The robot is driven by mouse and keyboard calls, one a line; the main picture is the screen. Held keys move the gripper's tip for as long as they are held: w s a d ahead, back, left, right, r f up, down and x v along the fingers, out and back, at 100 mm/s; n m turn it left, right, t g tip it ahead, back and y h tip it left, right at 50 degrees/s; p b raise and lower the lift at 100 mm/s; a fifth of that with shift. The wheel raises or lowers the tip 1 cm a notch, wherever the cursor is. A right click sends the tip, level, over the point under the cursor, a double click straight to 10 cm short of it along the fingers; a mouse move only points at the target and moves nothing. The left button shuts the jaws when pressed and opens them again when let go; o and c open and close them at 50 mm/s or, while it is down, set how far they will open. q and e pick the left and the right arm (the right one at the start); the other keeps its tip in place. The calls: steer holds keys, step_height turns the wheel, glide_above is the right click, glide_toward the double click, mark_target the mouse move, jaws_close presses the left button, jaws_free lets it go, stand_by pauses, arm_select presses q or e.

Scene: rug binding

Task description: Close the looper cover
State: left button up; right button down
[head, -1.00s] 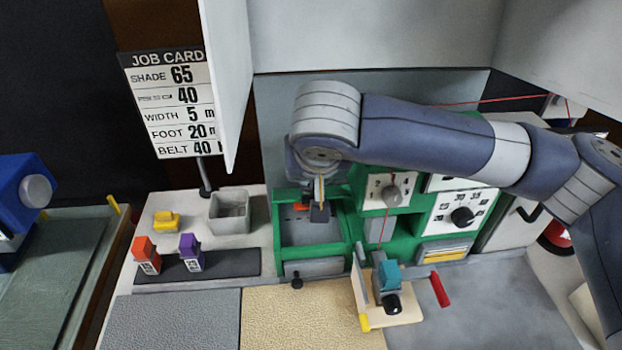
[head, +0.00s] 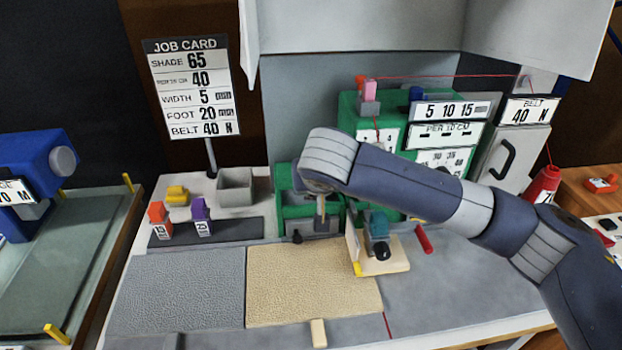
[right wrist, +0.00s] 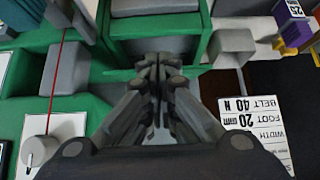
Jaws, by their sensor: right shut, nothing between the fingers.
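The green binding machine (head: 347,120) stands at the back of the bench. At its lower left is a green-walled looper bay (head: 290,212), with a grey panel, apparently the looper cover (head: 322,229), low at its front. A small black knob (head: 297,237) sits at the panel's left. My right gripper (head: 320,220) points down in front of the bay and hides part of it. In the right wrist view its fingers (right wrist: 158,68) are together and empty, in front of the grey and green parts. I cannot tell whether they touch the cover or its exact angle. My left gripper is out of view.
A presser block with teal top (head: 377,224) stands on a cream plate right of the bay, with a red handle (head: 424,239) beside it. A grey bin (head: 236,184) and coloured blocks stand left. Grey and tan mats (head: 312,283) lie in front.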

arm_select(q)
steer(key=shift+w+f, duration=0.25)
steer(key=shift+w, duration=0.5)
arm_select(e)
steer(key=shift+s+d+f, duration=0.15)
steer(key=shift+f, duration=1.05)
steer(key=shift+s+d+f, duration=0.1)
steer(key=shift+f, duration=1.1)
